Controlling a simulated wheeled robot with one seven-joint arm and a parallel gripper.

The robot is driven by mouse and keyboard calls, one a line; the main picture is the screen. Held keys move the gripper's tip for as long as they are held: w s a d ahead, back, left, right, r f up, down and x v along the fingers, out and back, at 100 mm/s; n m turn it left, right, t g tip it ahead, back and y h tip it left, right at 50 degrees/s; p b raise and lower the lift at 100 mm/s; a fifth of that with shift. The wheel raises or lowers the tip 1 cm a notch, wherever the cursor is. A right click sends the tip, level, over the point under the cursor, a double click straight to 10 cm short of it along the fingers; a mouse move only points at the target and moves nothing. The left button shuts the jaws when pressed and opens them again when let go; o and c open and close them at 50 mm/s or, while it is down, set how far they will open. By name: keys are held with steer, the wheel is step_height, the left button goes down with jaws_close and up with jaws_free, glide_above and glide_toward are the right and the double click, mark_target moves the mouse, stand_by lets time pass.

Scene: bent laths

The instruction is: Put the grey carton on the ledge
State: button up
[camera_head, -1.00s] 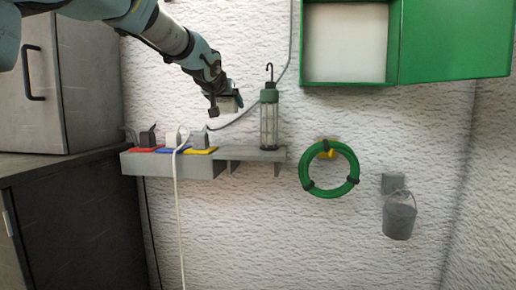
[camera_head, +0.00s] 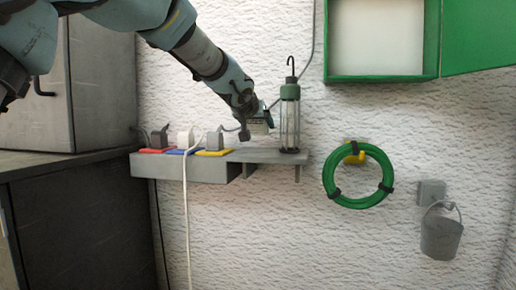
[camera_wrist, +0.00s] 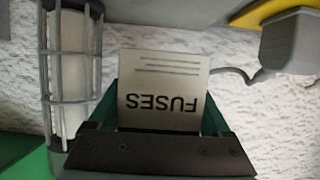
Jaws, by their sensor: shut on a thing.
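The grey carton (camera_wrist: 162,88), printed "FUSES" upside down in the wrist view, is between the fingers of my gripper (camera_wrist: 170,105). In the head view my gripper (camera_head: 258,122) is shut on it, just left of the caged lamp. The ledge (camera_head: 262,155) is a thin grey shelf on the wall. The carton appears a little above the ledge, with a small gap under it. The carton's far side is hidden.
The caged lamp (camera_head: 290,118) stands at the ledge's right end, close to my gripper. Left of the ledge, several plugs sit on red, blue and yellow (camera_head: 213,153) plates. A white cord (camera_head: 187,215) hangs there. A green hose ring (camera_head: 358,176) hangs to the right.

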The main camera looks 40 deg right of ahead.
mark_target(258, 151)
steer(key=shift+f+b, duration=0.95)
steer(key=shift+f, duration=1.45)
steer(key=shift+f, duration=0.1)
steer(key=o, duration=1.2)
steer(key=b+v, duration=0.3)
steer(key=v, duration=0.9)
steer(key=shift+b, duration=0.4)
